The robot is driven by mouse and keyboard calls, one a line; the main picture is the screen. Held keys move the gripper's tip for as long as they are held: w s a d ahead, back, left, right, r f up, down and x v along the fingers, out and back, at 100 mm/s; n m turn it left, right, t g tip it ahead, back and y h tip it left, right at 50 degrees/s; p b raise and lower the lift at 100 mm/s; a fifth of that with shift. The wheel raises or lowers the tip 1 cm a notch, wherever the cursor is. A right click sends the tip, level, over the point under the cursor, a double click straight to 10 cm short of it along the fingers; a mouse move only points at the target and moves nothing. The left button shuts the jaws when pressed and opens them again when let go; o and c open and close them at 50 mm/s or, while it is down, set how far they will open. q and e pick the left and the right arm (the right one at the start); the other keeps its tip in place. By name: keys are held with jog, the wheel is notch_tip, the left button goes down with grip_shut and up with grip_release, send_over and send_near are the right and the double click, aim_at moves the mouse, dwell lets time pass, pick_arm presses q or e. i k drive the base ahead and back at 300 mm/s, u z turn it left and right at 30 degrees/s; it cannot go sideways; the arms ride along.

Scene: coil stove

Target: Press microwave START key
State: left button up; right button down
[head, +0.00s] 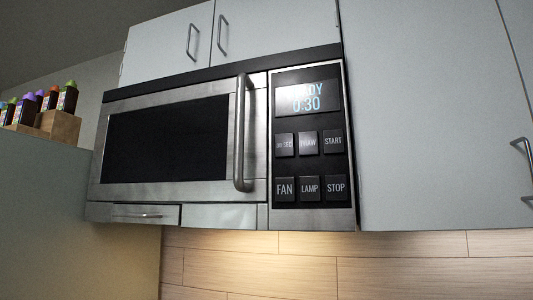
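The microwave (190,98) hangs under the upper cabinets, with a steel frame, a dark window and a vertical steel handle (241,135). Its door looks shut. The black control panel (312,165) is to the right of the handle. The START key (333,141) is the right key of the upper row, next to the THAW key (308,144). The display (307,98) shows "0:30" under a word ending in "DY", its start washed out by glare. Neither of my grippers is in the head view.
The lower row holds the FAN (285,189), LAMP (310,188) and STOP (336,187) keys. A tall cabinet door (430,110) is right of the microwave. Several bottles stand in a wooden rack (55,126) at the left. The space before the panel is clear.

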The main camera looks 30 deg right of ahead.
aim_at(333, 139)
jog(key=u, duration=0.1)
jog(key=k, duration=0.4)
jog(key=z, duration=0.55)
jog(key=i, duration=0.35)
jog(key=z, duration=0.7)
